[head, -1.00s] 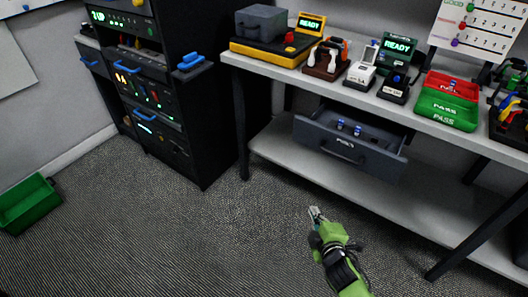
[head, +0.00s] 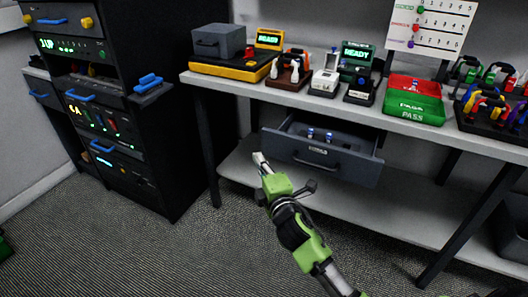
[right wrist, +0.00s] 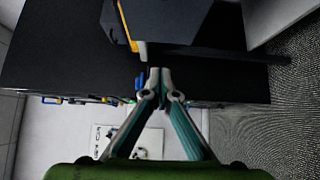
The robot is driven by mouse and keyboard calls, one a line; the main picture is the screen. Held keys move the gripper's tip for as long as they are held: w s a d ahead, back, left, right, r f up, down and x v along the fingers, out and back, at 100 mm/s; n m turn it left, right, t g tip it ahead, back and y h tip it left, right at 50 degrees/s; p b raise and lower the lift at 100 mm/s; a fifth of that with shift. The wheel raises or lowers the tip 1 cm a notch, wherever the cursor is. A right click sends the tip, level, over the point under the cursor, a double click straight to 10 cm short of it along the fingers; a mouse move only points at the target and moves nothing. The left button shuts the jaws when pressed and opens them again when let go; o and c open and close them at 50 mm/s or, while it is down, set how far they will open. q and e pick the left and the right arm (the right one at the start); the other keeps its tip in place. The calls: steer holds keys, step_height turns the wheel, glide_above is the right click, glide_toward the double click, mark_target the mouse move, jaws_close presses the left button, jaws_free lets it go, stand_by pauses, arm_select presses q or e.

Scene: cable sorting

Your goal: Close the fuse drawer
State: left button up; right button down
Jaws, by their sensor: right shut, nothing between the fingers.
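The fuse drawer (head: 333,165) is a dark grey drawer under the workbench, pulled open. Its front has a handle and a small white label, and a few blue-capped fuses (head: 320,135) show inside. My right gripper (head: 260,157) is shut and empty, just left of the drawer's front left corner in the head view. No contact with the drawer is clear. The right wrist view also shows this gripper (right wrist: 160,76) with its fingertips together. The drawer cannot be clearly made out there. My left gripper is not in view.
The workbench (head: 236,84) carries several devices, a red bin (head: 415,87) and a green bin (head: 415,107). A lower shelf (head: 400,210) runs beneath the drawer. A black cabinet (head: 160,165) with blue handles stands at left. The carpet in front is clear.

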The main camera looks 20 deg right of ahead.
mark_target(265, 150)
steer(key=w+d, duration=0.2)
steer(key=w, duration=0.1)
steer(key=shift+d, duration=0.2)
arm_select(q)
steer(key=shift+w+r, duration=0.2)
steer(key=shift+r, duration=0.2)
arm_select(e)
steer(key=shift+w+d, duration=0.35)
steer(key=shift+w, duration=0.05)
